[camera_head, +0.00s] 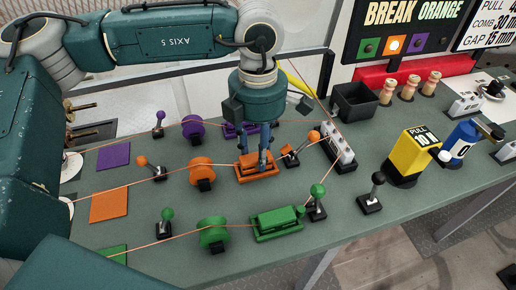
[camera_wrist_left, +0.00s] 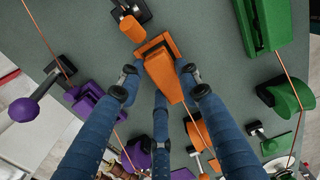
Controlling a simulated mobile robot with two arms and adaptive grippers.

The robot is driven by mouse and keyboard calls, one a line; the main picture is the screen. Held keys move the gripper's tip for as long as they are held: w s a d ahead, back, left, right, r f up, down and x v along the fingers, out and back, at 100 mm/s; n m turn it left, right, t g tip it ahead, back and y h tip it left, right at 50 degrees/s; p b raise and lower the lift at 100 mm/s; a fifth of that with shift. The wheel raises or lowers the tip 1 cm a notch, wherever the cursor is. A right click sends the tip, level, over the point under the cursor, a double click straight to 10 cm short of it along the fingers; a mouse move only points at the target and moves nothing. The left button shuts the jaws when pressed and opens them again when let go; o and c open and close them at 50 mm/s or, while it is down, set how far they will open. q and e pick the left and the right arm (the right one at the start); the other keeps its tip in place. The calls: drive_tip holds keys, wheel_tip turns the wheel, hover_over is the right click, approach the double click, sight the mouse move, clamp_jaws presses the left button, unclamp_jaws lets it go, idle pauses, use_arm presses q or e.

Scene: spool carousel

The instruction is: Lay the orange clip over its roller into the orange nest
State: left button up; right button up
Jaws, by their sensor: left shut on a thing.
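My left gripper (camera_head: 265,165) reaches down from above at the orange nest (camera_head: 262,179), in the middle row of the table. Its fingers are shut on the orange clip (camera_head: 248,160). In the left wrist view the clip (camera_wrist_left: 164,77) is a tapered orange block between the blue fingers, with the nest's orange frame (camera_wrist_left: 148,49) just beyond it. The clip is over the nest or in it; I cannot tell if it is fully seated. The orange roller (camera_head: 202,171) stands on a black foot left of the nest, with a thin orange line running to it. My right gripper is not in view.
A green roller (camera_head: 212,233) and green nest (camera_head: 276,234) lie nearer, a purple roller (camera_head: 193,131) farther back. An orange-knobbed lever (camera_head: 293,158) and grey block (camera_head: 339,150) stand right of the nest. A black bin (camera_head: 354,101) and yellow block (camera_head: 409,155) are farther right.

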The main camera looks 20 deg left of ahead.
use_arm(q)
drive_tip(key=shift+f+b, duration=0.5)
drive_tip(key=shift+f, duration=0.1)
drive_tip(key=o, duration=1.3)
drive_tip(key=shift+r, duration=0.1)
drive_tip(key=shift+c, duration=0.2)
wheel_tip(320, 180, up, 12)
